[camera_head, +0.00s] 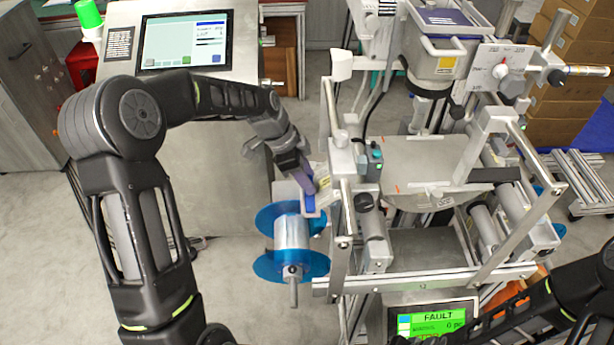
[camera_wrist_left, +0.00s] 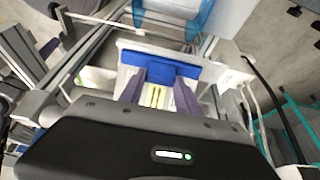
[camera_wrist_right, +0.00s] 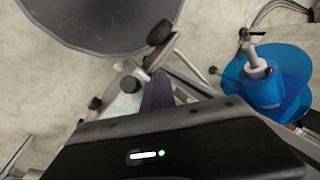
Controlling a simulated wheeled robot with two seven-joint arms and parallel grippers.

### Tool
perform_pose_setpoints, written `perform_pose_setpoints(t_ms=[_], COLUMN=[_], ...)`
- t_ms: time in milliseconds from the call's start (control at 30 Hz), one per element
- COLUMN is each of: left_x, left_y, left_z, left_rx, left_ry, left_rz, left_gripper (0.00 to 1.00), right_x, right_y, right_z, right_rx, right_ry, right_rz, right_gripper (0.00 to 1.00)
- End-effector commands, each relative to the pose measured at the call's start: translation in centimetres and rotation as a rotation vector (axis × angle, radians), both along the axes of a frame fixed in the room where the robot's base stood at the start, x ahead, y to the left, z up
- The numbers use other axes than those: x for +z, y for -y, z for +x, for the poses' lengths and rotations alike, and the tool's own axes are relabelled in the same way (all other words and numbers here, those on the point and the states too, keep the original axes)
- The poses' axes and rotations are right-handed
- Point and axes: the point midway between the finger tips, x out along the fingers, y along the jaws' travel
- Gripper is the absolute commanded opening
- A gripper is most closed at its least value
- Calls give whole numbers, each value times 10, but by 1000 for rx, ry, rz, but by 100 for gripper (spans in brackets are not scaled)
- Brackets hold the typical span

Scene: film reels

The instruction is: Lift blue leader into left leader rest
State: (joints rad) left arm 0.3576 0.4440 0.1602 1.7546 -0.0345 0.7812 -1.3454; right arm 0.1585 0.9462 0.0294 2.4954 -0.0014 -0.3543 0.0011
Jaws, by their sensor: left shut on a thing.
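The blue leader (camera_head: 309,203) is a small blue bar beside the left end of the machine, just above a film reel with blue flanges (camera_head: 292,267). My left gripper (camera_head: 307,184) is shut on it. In the left wrist view the blue leader (camera_wrist_left: 160,65) lies across the two purple fingertips (camera_wrist_left: 158,84), against a white bracket-like piece (camera_wrist_left: 209,69). I cannot tell whether it touches that piece or which part is the left leader rest. My right gripper (camera_wrist_right: 157,92) shows in the right wrist view with its purple fingers together and empty.
The machine's metal frame (camera_head: 420,284) and rollers fill the middle and right. A green FAULT screen (camera_head: 437,320) is at the bottom. A console with a screen (camera_head: 185,40) stands at the back left. Another blue reel (camera_wrist_right: 266,85) shows in the right wrist view.

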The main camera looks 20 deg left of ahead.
Motion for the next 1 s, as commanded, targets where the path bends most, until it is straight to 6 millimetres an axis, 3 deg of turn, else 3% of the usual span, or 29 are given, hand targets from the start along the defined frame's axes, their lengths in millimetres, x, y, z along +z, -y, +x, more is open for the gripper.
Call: perform_pose_setpoints(t_ms=[233, 267, 567, 1000], left_x=[-5, -5, -4, 6], left_y=[0, 0, 0, 0], left_z=[0, 0, 0, 0], left_rx=[0, 0, 0, 0], left_ry=[-1, -1, 0, 0], left_rz=[0, 0, 0, 0], left_gripper=[0, 40, 65, 65], right_x=[-4, -4, -4, 6], right_y=[0, 0, 0, 1], right_z=[0, 0, 0, 0], right_rx=[0, 0, -1, -2], right_ry=[0, 0, -1, -1], right_rz=[0, 0, -1, -1], right_gripper=[0, 0, 0, 0])
